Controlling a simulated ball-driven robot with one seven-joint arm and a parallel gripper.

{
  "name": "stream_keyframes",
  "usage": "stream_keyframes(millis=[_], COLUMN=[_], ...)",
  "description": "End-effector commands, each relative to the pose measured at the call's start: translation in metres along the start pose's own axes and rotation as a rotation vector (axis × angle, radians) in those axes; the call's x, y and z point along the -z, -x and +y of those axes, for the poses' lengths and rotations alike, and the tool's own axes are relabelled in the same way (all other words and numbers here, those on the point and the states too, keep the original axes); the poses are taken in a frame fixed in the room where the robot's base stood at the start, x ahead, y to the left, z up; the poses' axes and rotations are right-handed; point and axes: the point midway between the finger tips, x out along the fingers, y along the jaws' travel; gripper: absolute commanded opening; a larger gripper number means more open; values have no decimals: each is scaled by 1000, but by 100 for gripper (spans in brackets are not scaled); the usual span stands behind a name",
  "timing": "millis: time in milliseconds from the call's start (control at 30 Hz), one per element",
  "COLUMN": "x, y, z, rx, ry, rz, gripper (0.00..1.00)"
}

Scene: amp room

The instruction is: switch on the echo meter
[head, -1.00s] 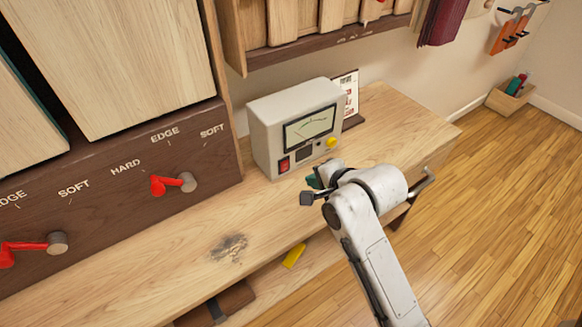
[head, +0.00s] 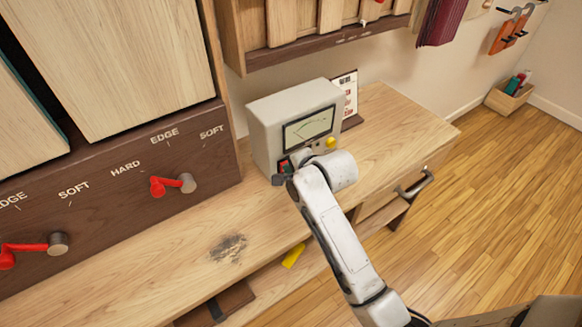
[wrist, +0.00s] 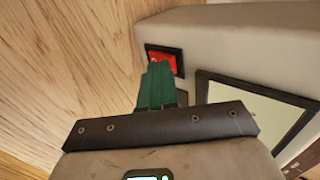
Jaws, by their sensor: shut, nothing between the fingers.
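The echo meter (head: 268,121) is a pale grey box on the wooden bench. Its front has a dial window (head: 309,128) and a yellow knob (head: 330,142). Its red switch (wrist: 163,59) sits in a black frame and shows in the wrist view just past the fingertips. My gripper (wrist: 155,68) has green fingers, closed together and empty. The fingertips overlap the lower left part of the switch in the wrist view; I cannot tell whether they touch it. In the head view my gripper (head: 285,167) is at the meter's lower front, and my wrist hides part of that front.
The wooden bench (head: 400,125) has free room right of the meter. A printed card (head: 347,93) stands behind the meter. Red-handled levers (head: 170,186) stick out of the dark panel at left. A yellow piece (head: 293,255) lies below the bench's front edge.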

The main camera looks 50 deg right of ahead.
Motion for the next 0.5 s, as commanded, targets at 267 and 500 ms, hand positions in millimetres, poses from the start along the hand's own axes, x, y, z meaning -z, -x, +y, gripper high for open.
stream_keyframes(millis=[267, 500], x=[0, 0], y=[0, -3], z=[-7, -5], rx=[0, 0], ry=[0, 0], rz=[0, 0], gripper=[0, 0])
